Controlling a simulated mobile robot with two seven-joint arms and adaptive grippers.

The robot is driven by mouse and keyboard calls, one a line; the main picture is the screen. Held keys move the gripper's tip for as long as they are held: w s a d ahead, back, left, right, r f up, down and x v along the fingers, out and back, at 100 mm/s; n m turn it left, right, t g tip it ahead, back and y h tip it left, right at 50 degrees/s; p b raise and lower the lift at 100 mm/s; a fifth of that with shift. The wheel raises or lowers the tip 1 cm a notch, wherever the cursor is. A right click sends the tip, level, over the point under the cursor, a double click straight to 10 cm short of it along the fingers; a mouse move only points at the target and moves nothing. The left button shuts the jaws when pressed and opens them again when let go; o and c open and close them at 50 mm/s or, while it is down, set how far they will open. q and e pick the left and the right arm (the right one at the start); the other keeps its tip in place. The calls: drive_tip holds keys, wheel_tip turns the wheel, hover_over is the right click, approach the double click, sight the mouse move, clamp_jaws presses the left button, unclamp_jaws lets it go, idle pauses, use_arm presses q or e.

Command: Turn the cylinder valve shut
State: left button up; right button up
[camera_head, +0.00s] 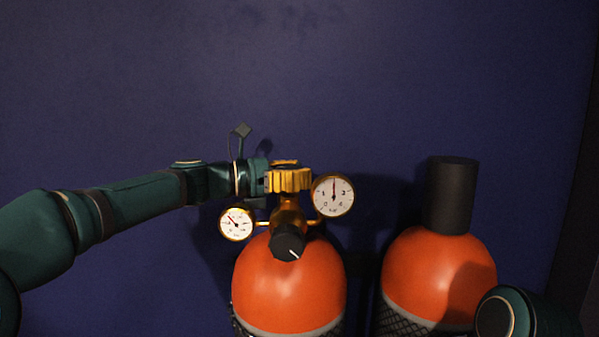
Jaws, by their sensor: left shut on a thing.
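The cylinder valve's yellow ribbed handwheel (291,181) sits on top of the orange cylinder (288,283) at the middle. My left gripper (268,179) reaches in from the left and is shut on the handwheel's left side; its fingers are mostly hidden. Below the wheel is a brass regulator body (287,215) with a black knob (287,244) bearing a white line. A larger round gauge (333,195) is at its right and a smaller gauge (236,223) at its left. My right gripper is not in view; only part of my right arm shows at the lower right.
A second orange cylinder (425,275) with a black cap (452,195) stands close on the right. A plain dark blue wall (300,70) is behind both cylinders. The space above the valve is clear.

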use_arm(q)
drive_tip(key=shift+s+a+r+m+g+p, duration=0.15)
drive_tip(key=shift+m+g+p, duration=1)
drive_tip(key=shift+g+p, duration=1.05)
drive_tip(key=shift+s+d+r+m+g+p, duration=0.15)
drive_tip(key=shift+m+g+p, duration=1.15)
drive_tip(key=shift+p, duration=1.65)
drive_tip(key=shift+a+f+m+g+p, duration=0.15)
drive_tip(key=shift+m+g+p, duration=0.15)
drive_tip(key=shift+g, duration=0.4)
drive_tip(key=shift+s+f+m+g, duration=0.1)
drive_tip(key=shift+m+g, duration=0.3)
drive_tip(key=shift+g, duration=0.2)
drive_tip(key=shift+s+f+m+g, duration=0.1)
drive_tip(key=shift+m+g, duration=0.25)
drive_tip(key=shift+g, duration=0.25)
drive_tip(key=shift+s+m+g+y, duration=0.15)
drive_tip(key=shift+m+g+y, duration=0.55)
drive_tip(key=shift+g, duration=0.35)
drive_tip(key=shift+s+m+g+y, duration=0.1)
drive_tip(key=shift+m+g+y, duration=0.4)
drive_tip(key=shift+m+g, duration=0.45)
drive_tip(key=shift+s+a+r+m+g+y, duration=0.15)
drive_tip(key=shift+m+g+y, duration=0.1)
drive_tip(key=shift+g+y, duration=0.25)
drive_tip(key=o, duration=1.4)
drive_tip(key=shift+a, duration=0.15)
drive_tip(key=shift+c, duration=0.2)
